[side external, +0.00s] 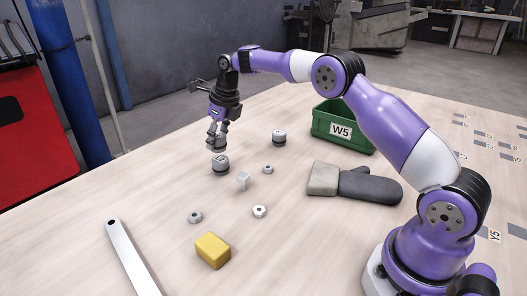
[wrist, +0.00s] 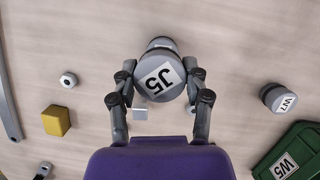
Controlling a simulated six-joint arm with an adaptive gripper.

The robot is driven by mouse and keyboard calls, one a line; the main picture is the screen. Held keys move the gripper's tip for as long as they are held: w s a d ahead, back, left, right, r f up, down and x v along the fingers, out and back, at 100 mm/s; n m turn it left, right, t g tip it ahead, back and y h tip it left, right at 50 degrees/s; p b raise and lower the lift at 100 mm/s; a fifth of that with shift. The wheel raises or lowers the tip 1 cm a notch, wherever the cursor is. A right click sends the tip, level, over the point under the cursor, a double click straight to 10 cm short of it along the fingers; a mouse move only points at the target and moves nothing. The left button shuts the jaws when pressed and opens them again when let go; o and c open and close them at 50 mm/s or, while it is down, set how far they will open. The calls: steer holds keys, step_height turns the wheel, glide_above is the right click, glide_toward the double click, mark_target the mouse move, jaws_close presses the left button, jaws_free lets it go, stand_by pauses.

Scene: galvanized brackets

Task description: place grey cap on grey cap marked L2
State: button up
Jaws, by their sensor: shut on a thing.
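My gripper (side external: 218,140) points down and is shut on a grey cap marked J5 (wrist: 160,78), seen from above in the wrist view between the two fingers (wrist: 160,90). A second grey cap (side external: 221,165) with a dark base stands on the table right below it. Its far edge shows behind the held cap in the wrist view (wrist: 161,42). Its marking is hidden there and too small to read in the side view. I cannot tell whether the two caps touch. No L2 mark is readable.
Another grey cap (side external: 279,137), marked W7 in the wrist view (wrist: 280,98), stands to the right. A green bin marked W5 (side external: 341,128), a grey glove (side external: 365,186), a yellow block (side external: 213,250), a small metal block (side external: 243,181), several nuts (side external: 195,216) and a metal bar (side external: 130,260) lie around.

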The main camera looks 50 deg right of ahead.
mark_target(219, 146)
steer(key=shift+d+f, duration=0.1)
steer(key=shift+f, duration=1.35)
steer(key=shift+f, duration=0.1)
steer(key=o, duration=1.2)
